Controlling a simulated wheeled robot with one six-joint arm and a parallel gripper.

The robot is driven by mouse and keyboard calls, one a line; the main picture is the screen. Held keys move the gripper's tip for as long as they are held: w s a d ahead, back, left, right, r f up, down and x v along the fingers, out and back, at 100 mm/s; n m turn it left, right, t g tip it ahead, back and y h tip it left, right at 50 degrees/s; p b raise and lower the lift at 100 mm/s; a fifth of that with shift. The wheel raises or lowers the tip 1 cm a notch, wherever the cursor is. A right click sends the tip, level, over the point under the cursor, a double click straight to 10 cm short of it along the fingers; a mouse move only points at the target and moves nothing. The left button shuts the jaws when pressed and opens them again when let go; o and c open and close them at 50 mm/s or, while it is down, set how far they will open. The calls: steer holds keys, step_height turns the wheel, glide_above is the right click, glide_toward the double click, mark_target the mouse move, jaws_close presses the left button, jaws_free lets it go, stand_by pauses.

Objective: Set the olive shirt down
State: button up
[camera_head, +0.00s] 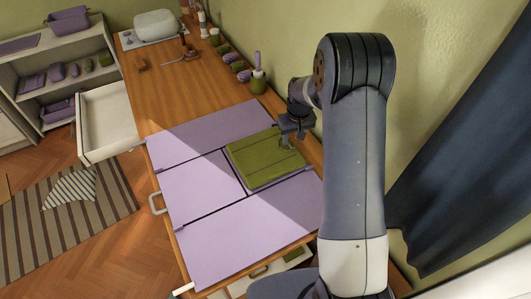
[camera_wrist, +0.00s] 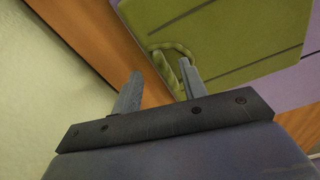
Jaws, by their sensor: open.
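The olive shirt (camera_head: 265,157) is a flat folded olive-green rectangle lying on a lilac panelled board (camera_head: 195,185) on the wooden worktop. A small olive loop stands at its edge nearest my arm. My gripper (camera_head: 292,138) is at that far-right edge of the shirt, close to the wall. In the wrist view the shirt (camera_wrist: 235,35) fills the upper right, and my gripper (camera_wrist: 160,82) has its fingers apart. The loop is beside the right finger, partly hidden by it; I cannot tell whether they touch.
Several small olive and purple items and a bottle line the wall side of the worktop (camera_head: 160,75). A white appliance (camera_head: 156,25) stands at its far end. An open white drawer (camera_head: 108,122) juts out on the left. The wall (camera_head: 270,35) is close behind my gripper.

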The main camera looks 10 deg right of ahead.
steer(key=shift+w+a+f, duration=0.1)
steer(key=shift+w+f, duration=0.05)
steer(key=shift+f, duration=0.55)
steer(key=shift+w+f, duration=0.1)
steer(key=shift+f, duration=0.6)
steer(key=shift+c, duration=0.5)
jaws_close()
